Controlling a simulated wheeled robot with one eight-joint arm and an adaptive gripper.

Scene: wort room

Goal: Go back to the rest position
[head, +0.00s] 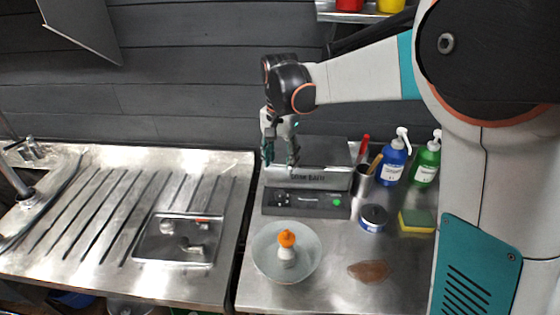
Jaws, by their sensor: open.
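My gripper (281,160) hangs at the end of my arm with its fingers pointing down. It is open and empty, in front of or above the grey machine with a dark front panel (306,203) on the steel counter. I cannot tell how far the fingertips are from the machine's top. My arm reaches across from the right of the head view.
A white bowl (262,262) holds an orange-and-white object (287,248). Right of the machine stand a cup (362,180), a round tin (373,218), a sponge (416,221), blue (393,165) and green (426,166) bottles. A brownish flat item (369,271) lies in front. A ridged steel drainboard (110,225) is left.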

